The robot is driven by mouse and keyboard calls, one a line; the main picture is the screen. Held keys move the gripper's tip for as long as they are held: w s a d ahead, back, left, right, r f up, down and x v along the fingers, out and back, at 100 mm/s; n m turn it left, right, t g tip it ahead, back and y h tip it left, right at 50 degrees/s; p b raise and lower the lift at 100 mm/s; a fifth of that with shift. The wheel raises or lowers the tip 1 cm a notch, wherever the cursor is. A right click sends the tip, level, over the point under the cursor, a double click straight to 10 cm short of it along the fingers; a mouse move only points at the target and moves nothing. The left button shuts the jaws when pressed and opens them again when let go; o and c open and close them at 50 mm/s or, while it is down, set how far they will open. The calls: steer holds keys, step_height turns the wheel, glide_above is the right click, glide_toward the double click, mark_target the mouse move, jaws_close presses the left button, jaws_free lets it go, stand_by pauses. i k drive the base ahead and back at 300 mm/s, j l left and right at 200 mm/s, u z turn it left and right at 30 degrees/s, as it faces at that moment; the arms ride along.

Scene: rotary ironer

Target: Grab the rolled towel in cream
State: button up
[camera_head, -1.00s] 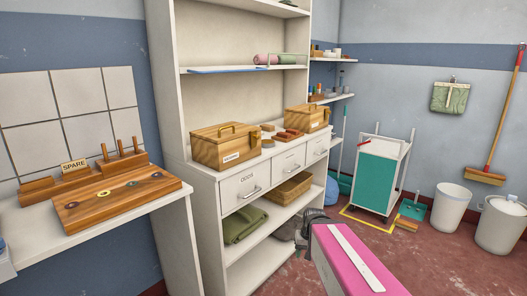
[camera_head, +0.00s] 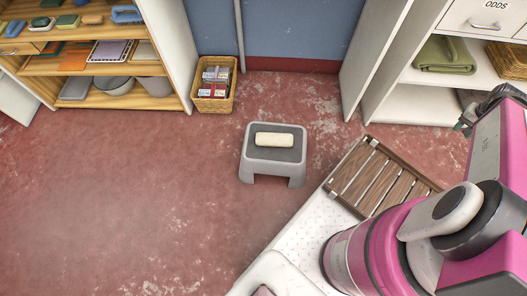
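The rolled towel in cream (camera_head: 274,139) lies on its side on top of a small grey step stool (camera_head: 272,168) with a dark top, standing on the red floor. My gripper (camera_head: 465,124) is partly in view at the right, dark and mostly hidden behind my pink arm. It is well to the right of the stool and apart from the towel. Whether its fingers are open or shut does not show.
A wicker basket (camera_head: 214,98) with small boxes stands by the back wall. Wooden shelves (camera_head: 110,65) fill the upper left. A white cabinet (camera_head: 411,104) with a folded green towel (camera_head: 445,55) is at upper right. The floor left of the stool is clear.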

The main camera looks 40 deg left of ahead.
mark_target(269, 139)
steer(key=k+l+u, duration=0.15)
steer(key=u, duration=0.3)
steer(key=k+u, duration=0.4)
steer(key=j+u, duration=0.25)
steer(key=u, duration=0.15)
steer(key=j+u, duration=0.3)
steer(key=u, duration=0.15)
steer(key=k+j+z, duration=0.1)
steer(key=j+z, duration=0.35)
steer(key=k+j+z, duration=0.15)
steer(key=j+z, duration=0.3)
